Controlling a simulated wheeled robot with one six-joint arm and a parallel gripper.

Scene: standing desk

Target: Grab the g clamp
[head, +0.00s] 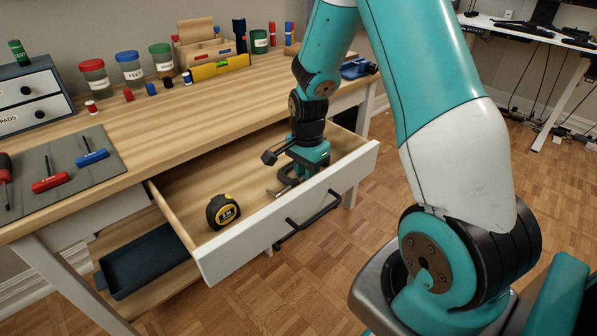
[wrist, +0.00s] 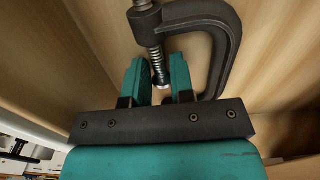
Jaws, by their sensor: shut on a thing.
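The g clamp (wrist: 222,40) is dark grey with a threaded screw and lies in the open drawer. In the wrist view its curved frame arcs to the right of my gripper (wrist: 158,72), and its screw runs between the two teal fingers. My gripper is shut on the clamp at the screw. In the head view my gripper (head: 303,166) reaches down into the right part of the drawer, and the clamp (head: 285,176) shows only partly beneath it.
The drawer (head: 300,222) is pulled out, with its walls close around my gripper. A yellow and black tape measure (head: 222,210) sits in its left front part. The wooden desktop (head: 175,125) above holds jars, a yellow level (head: 219,67) and screwdrivers. A dark tray (head: 145,262) is on the lower shelf.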

